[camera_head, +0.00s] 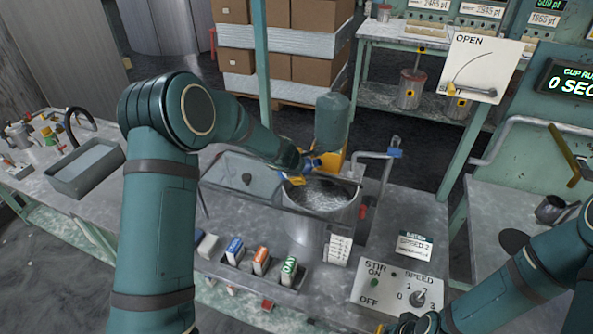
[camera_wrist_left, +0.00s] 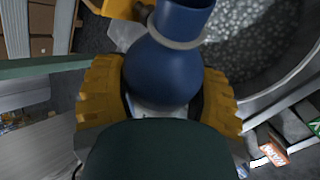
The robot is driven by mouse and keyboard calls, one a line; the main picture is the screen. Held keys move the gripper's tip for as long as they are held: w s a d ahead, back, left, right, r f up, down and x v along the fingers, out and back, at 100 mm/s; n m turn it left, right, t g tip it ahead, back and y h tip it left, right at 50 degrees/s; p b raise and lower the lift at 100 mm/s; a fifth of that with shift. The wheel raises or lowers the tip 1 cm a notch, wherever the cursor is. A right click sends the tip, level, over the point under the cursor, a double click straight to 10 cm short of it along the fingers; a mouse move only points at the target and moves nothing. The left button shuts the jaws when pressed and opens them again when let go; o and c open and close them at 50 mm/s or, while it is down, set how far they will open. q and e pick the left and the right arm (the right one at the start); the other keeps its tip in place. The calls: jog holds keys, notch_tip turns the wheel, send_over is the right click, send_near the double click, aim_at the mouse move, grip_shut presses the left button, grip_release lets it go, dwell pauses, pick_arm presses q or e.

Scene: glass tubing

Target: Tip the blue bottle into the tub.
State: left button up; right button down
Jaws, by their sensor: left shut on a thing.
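The blue bottle (camera_wrist_left: 165,70) is gripped between the yellow fingers of my left gripper (camera_wrist_left: 160,100) in the left wrist view, its neck at the top of the picture beside the tub's opening. In the head view the bottle is mostly hidden; a small blue part (camera_head: 312,161) shows by my left gripper (camera_head: 298,172), above the tub's far rim. The metal tub (camera_head: 310,229) stands on the bench with a pale, speckled content; its rim (camera_wrist_left: 262,97) also shows in the left wrist view. I cannot tell the bottle's tilt. My right gripper (camera_head: 425,323) is partly visible at the bottom edge, its jaws unclear.
A rack of labelled blocks (camera_head: 262,262) and a stir-and-speed panel (camera_head: 392,291) lie in front of the tub. A bent pipe with a blue clip (camera_head: 394,152) rises to its right. A grey basin (camera_head: 87,168) stands at the left of the bench.

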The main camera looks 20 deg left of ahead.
aim_at(309, 160)
pick_arm(q)
jog(key=shift+r+n+h+p, duration=0.3)
jog(key=shift+r+h, duration=0.3)
jog(key=d+r+n+h+p, duration=0.1)
jog(key=h, duration=0.1)
jog(key=d+n+h+p, duration=0.1)
jog(key=h, duration=0.1)
jog(key=shift+d+r, duration=0.15)
jog(key=shift+r, duration=0.2)
jog(key=shift+d+f+n+h+b, duration=0.1)
jog(key=shift+d+n+h+b, duration=0.25)
jog(key=shift+h, duration=0.25)
jog(key=d+n+t+h+b, duration=0.1)
jog(key=d+h+b, duration=0.1)
jog(key=shift+s+d+h, duration=0.1)
jog(key=shift+h, duration=0.2)
jog(key=r, duration=0.1)
jog(key=r+p, duration=0.1)
jog(key=shift+d+r+n+h, duration=0.25)
jog(key=shift+r+h, duration=0.05)
jog(key=shift+r, duration=0.05)
jog(key=shift+r+p, duration=0.65)
jog(key=shift+r, duration=0.25)
